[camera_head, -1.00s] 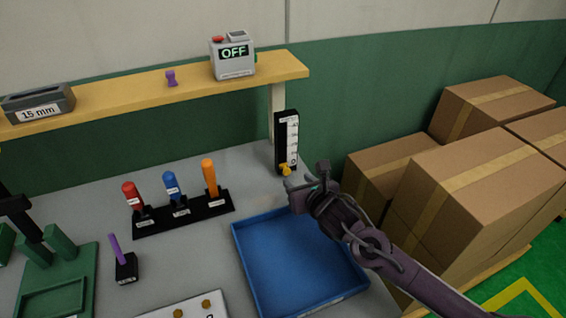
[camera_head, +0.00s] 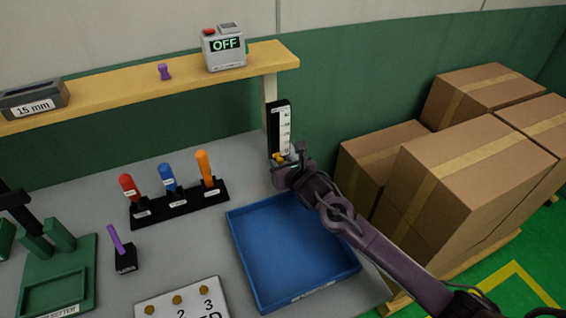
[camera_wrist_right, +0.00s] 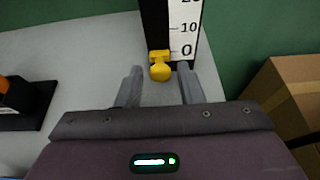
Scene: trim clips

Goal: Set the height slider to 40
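The height slider (camera_head: 279,128) is a black upright post with a white scale, standing at the back right of the table below the shelf's end. Its yellow knob (camera_wrist_right: 160,66) sits low, just beside the 0 mark, in the right wrist view. My right gripper (camera_wrist_right: 158,84) is open. Its two fingers point at the slider, with the knob just beyond and between their tips. It shows in the head view (camera_head: 287,168) in front of the slider, partly covering the knob.
A blue tray (camera_head: 240,262) lies on the table below my right arm. A black rack (camera_head: 178,207) with red, blue and orange tools is to its left. The wooden shelf (camera_head: 120,87) carries an OFF box (camera_head: 222,50). Cardboard boxes (camera_head: 470,190) stand at the right.

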